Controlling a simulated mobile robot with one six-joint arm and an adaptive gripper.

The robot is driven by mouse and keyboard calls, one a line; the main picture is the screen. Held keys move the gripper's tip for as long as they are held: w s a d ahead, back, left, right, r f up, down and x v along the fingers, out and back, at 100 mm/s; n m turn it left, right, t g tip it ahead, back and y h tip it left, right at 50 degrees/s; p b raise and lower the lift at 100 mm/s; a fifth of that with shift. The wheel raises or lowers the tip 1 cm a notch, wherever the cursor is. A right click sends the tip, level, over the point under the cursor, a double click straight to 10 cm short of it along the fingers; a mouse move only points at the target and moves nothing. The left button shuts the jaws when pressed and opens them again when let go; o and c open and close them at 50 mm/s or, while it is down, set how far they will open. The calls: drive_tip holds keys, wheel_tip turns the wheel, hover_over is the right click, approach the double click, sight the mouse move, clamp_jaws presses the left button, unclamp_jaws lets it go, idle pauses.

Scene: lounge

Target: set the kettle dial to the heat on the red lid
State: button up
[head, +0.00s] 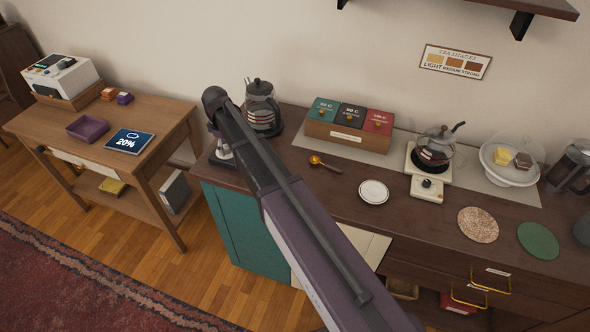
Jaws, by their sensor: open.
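The glass kettle (435,148) with a dark lid and handle sits on a cream base at the right of the dark counter. The kettle dial (427,183) is a small black knob on the cream panel in front; its setting is too small to read. The red lid (377,121) is the rightmost of three lids in a wooden box (346,136). Its white print looks like a temperature in C, too small to read surely. A black lid (351,115) and a teal lid (324,110) sit beside it.
A white saucer (373,192) and a spoon (324,164) lie left of the dial. Two round mats (478,225) (538,240) lie right of it. A glass-domed dish (510,172) stands right of the kettle. A dark carafe (261,107) stands at the back left.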

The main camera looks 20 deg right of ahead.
sight(226, 147)
drive_tip(key=shift+r+n, duration=0.15)
drive_tip(key=shift+n, duration=0.45)
wheel_tip(226, 147, up, 14)
drive_tip(key=p, duration=1.4)
drive_tip(key=s+d+f+m+b, duration=0.3)
drive_tip(key=s+d+m, duration=0.3)
drive_tip(key=s, duration=0.5)
drive_tip(key=s+d+f+m+b, duration=0.4)
drive_tip(key=s+d+m, duration=0.3)
drive_tip(key=s+d, duration=0.4)
drive_tip(key=shift+s+d+f, duration=0.15)
drive_tip(key=shift+s+d, duration=0.05)
drive_tip(key=shift+s, duration=0.4)
